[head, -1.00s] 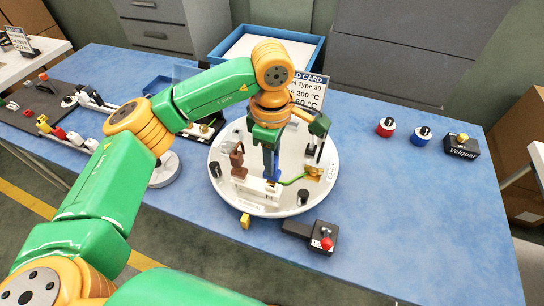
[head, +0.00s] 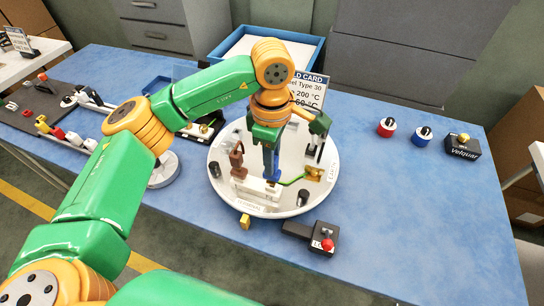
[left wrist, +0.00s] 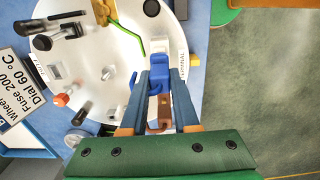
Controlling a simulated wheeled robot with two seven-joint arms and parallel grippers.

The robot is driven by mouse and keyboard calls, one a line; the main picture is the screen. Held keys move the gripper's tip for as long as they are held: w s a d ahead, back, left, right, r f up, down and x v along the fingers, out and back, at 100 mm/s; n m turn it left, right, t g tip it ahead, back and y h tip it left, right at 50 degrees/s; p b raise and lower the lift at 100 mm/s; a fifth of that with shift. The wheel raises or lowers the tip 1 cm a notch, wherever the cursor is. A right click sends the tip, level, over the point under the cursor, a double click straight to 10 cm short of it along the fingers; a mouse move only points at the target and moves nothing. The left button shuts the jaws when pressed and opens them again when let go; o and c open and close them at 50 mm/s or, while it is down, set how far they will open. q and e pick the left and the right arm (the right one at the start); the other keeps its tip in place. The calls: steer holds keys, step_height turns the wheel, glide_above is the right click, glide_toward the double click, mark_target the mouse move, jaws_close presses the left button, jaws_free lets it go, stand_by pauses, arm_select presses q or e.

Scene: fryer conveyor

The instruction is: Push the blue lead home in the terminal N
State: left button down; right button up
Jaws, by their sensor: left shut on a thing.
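The blue lead (head: 276,172) stands at the white terminal block (head: 247,187) on the front of the round white plate. My left gripper (head: 270,170) points down and is shut on the blue lead. In the left wrist view the blue lead (left wrist: 159,66) sits between the two fingers (left wrist: 158,80), with its far end at the white block (left wrist: 156,46). The fingers hide part of it, so I cannot tell how deep it sits. A green lead (head: 293,181) runs to the block beside it. A brown lead (head: 237,160) stands to the left. My right gripper is not in view.
The round white plate (head: 225,182) carries black posts and a brass part (head: 313,173). A card (head: 310,90) stands behind it. A black box with a red button (head: 327,244) lies in front.

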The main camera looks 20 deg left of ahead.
arm_select(q)
steer(key=shift+f+b, duration=1)
steer(key=shift+f, duration=0.1)
steer(key=c, duration=0.6)
jaws_free()
steer(key=shift+r, duration=0.1)
steer(key=shift+r+p, duration=2.3)
steer(key=shift+r, duration=0.75)
